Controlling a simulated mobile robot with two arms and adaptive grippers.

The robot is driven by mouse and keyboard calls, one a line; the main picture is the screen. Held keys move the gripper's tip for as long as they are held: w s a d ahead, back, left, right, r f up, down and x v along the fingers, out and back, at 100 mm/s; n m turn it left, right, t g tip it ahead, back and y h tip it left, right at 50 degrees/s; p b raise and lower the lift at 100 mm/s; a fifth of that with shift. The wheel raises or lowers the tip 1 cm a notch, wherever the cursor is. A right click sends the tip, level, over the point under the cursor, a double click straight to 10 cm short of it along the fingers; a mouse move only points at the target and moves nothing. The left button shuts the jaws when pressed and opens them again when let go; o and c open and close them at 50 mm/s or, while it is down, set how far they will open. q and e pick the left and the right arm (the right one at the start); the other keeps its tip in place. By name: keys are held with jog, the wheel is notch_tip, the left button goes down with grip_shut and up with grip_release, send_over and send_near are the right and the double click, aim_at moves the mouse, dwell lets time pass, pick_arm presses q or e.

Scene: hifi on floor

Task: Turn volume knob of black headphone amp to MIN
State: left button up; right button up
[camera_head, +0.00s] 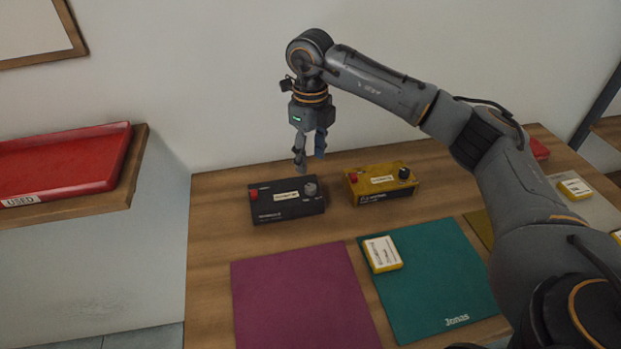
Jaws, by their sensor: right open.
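The black headphone amp (287,208) sits on the wooden table near its back edge. It has a red part at its left, a pale label on top and a grey volume knob (311,189) at its right. The knob's pointer is too small to read. My right gripper (308,166) points down just above the knob, with its fingers open and empty. I cannot tell for sure whether a fingertip touches the knob. My left gripper is not in view.
A yellow box (385,194) with a red part and a black knob stands close right of the amp. In front lie a purple mat (300,300) and a teal mat (440,285) with a small yellow-and-white box (382,254). A red tray (60,163) is on a shelf at left.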

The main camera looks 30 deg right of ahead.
aim_at(311, 186)
notch_tip(311, 186, down, 8)
jog(key=shift+f+p, duration=0.1)
jog(key=shift+p, duration=0.8)
jog(key=shift+c, duration=0.3)
grip_shut()
